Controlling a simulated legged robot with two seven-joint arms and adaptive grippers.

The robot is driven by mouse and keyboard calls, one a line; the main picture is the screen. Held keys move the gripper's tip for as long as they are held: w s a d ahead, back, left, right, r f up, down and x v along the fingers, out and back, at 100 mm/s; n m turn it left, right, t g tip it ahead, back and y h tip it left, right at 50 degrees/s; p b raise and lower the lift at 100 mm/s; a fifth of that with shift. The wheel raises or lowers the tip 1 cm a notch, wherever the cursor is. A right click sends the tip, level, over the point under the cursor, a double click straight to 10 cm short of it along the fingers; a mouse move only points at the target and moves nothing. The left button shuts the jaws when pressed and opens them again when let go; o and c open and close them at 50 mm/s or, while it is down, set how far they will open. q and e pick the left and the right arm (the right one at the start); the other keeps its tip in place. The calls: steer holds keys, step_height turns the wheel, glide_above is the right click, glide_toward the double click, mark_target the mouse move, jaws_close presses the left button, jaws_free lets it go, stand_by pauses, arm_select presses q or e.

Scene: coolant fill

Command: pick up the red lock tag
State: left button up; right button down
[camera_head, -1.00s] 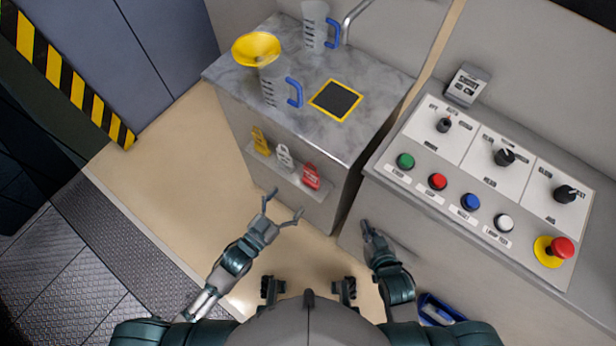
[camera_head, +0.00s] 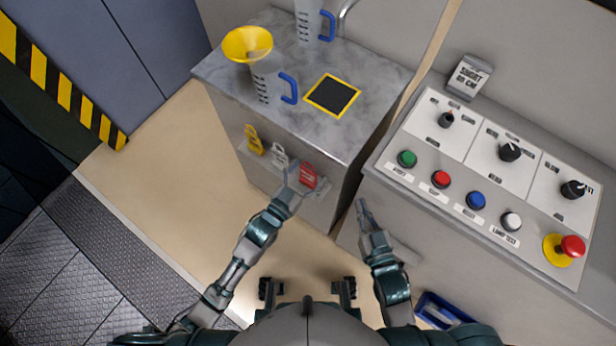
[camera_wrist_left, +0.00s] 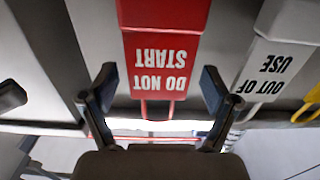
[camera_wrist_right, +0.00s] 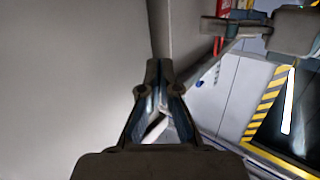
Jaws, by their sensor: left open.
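The red lock tag (camera_head: 308,175) hangs at the right end of the row of tags on the front of the grey cabinet. In the left wrist view the red tag (camera_wrist_left: 165,50) reads "DO NOT START" upside down, with a red loop at its lower edge. My left gripper (camera_head: 300,175) is open at the tag. In the left wrist view its fingers (camera_wrist_left: 160,88) stand on either side of the tag's loop end, apart from it. My right gripper (camera_head: 362,205) is beside the cabinet's right edge. In the right wrist view its fingertips (camera_wrist_right: 160,68) are together with nothing visible between them.
A white tag (camera_head: 279,154) and a yellow tag (camera_head: 253,139) hang left of the red one. Jugs, a yellow funnel (camera_head: 248,43) and a black pad (camera_head: 332,95) are on the cabinet top. A control panel (camera_head: 480,180) stands at right.

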arm_select(q)
steer(key=c, duration=1.2)
steer(key=shift+o, duration=0.2)
steer(key=shift+r, duration=0.1)
